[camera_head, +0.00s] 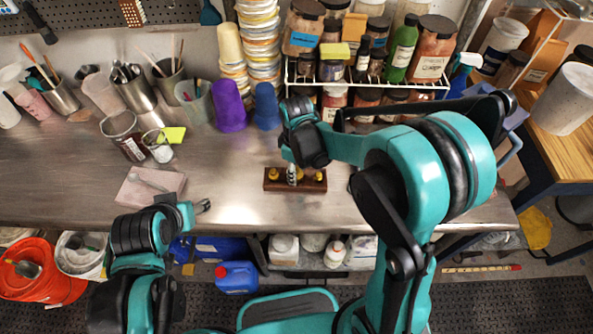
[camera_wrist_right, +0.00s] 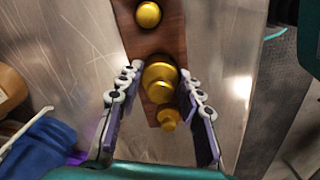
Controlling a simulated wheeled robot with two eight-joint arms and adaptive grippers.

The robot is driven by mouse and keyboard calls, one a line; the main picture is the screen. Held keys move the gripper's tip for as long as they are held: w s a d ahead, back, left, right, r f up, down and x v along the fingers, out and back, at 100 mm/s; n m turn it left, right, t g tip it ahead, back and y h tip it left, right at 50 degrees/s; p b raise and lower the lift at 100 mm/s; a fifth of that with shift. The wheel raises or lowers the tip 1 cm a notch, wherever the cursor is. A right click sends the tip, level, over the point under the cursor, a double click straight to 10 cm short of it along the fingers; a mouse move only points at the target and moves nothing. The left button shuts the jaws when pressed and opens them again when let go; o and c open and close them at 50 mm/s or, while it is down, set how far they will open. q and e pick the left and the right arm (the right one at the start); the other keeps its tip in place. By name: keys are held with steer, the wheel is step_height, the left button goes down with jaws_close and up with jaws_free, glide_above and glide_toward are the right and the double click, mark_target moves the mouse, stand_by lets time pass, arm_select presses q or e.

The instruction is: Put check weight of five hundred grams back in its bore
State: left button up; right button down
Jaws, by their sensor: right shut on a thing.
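The dark wooden weight block (camera_head: 310,186) lies on the steel bench. It also shows in the right wrist view (camera_wrist_right: 158,40), with brass weights on it. My right gripper (camera_head: 292,172) is over the middle of the block. In the wrist view its two pad-lined fingers (camera_wrist_right: 158,88) are shut on the largest brass weight (camera_wrist_right: 158,74), one on each side. Whether this weight stands in a bore or just above one is hidden. A smaller brass weight (camera_wrist_right: 148,14) and a small one (camera_wrist_right: 168,117) are beside it. My left gripper (camera_head: 202,207) is near the bench's front edge, its jaw opening unclear.
A purple cup (camera_head: 229,106) and a blue cup (camera_head: 266,106) stand behind the block. A wire rack (camera_head: 400,88) with jars is at the back. A pinkish slab (camera_head: 150,188) lies to the left. The bench between slab and block is clear.

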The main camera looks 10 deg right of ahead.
steer(key=c, duration=1)
jaws_free()
steer(key=shift+r+p, duration=0.35)
step_height(320, 180, up, 11)
steer(key=p, duration=0.3)
steer(key=shift+f, duration=0.1)
steer(key=s+d+r+m+t, duration=0.2)
steer(key=s+d+m+t, duration=0.1)
steer(key=s+d+m, duration=0.1)
steer(key=s+d+r+m+t, duration=0.2)
steer(key=s+d+m+t, duration=0.2)
steer(key=s+m, duration=0.3)
steer(key=shift+s+r, duration=0.25)
steer(key=shift+s, duration=0.6)
